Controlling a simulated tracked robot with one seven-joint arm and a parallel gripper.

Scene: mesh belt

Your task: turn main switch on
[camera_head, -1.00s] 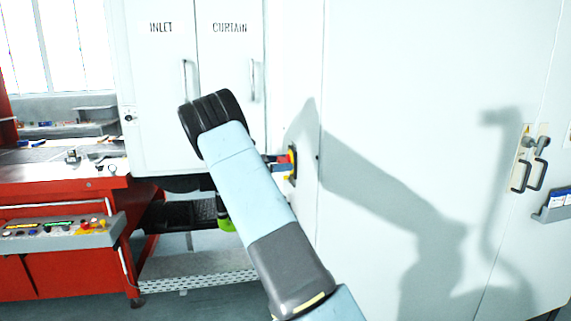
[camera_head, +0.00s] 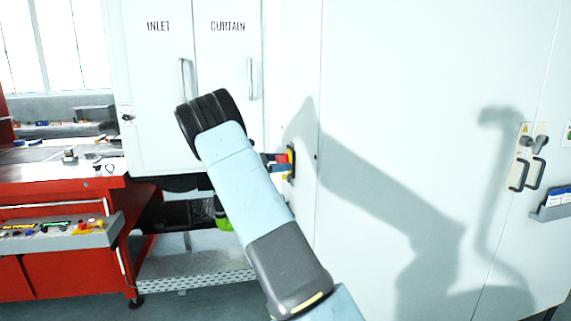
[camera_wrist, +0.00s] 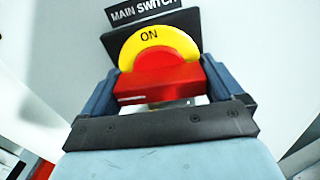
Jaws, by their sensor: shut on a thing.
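The main switch (camera_wrist: 160,52) fills the top of the wrist view. In the head view the switch (camera_head: 291,163) sits on the side of the white cabinet, with part of the red handle visible beside my gripper (camera_head: 277,162). My arm hides some of the cabinet's lower part there.
Cabinet doors marked INLET (camera_head: 157,90) and CURTAIN (camera_head: 226,60) stand left of the switch. A large white panel (camera_head: 400,100) is on the right, with dark handles (camera_head: 530,172) at its far side.

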